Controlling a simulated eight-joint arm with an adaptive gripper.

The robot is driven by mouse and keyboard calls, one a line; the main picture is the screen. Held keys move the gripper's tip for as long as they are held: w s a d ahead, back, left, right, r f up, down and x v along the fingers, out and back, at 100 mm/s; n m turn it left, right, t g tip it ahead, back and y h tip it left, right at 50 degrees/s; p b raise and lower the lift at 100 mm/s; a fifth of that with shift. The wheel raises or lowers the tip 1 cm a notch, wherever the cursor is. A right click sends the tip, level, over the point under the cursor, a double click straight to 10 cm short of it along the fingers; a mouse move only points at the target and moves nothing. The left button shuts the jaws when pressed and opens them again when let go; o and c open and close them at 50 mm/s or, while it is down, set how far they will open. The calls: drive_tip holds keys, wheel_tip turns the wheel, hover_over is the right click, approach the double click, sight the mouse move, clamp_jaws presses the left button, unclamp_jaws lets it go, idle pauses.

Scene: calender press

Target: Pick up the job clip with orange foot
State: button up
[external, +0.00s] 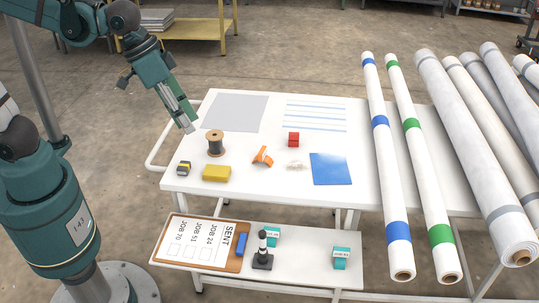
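Two small teal-and-white job clips with labels stand on the lower shelf, one (272,236) behind the black stamp and one (341,257) farther right. I cannot make out an orange foot on either. An orange-and-white object (263,156) lies on the upper tabletop; I cannot tell whether it is a clip. My gripper (187,123) hangs above the upper table's left side, pointing down, near the thread spool and away from both clips. Its fingers look close together, but their gap is not clear. I see nothing held.
A clipboard (193,268) and black stamp (262,252) share the lower shelf. Long rolls (390,180) lie at right.

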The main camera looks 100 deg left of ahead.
drive_tip(key=w+a+f+n+g, duration=0.2)
drive_tip(key=w+a+n, duration=0.1)
drive_tip(key=w+a, duration=0.4)
drive_tip(key=n+g+h+p, duration=0.2)
drive_tip(key=n+g+p, duration=0.1)
drive_tip(key=n, duration=0.4)
hover_over(262, 150)
drive_tip(key=f, duration=1.7)
drive_tip(key=shift+w+a+f, duration=0.15)
drive_tip(key=shift+w+a, duration=0.05)
drive_tip(key=shift+w, duration=0.1)
drive_tip(key=shift+a+f+n, duration=0.3)
drive_tip(key=shift+a+f, duration=0.05)
drive_tip(key=shift+f, duration=0.15)
drive_tip(key=shift+d+f, duration=0.15)
drive_tip(key=shift+f, duration=1.15)
drive_tip(key=shift+s+d+f+b, duration=0.15)
drive_tip(key=shift+f+b, duration=0.25)
drive_tip(key=shift+f, duration=0.9)
drive_tip(key=shift+s+d+f+b, duration=0.15)
drive_tip(key=shift+f+b, duration=0.2)
drive_tip(key=shift+f, duration=0.95)
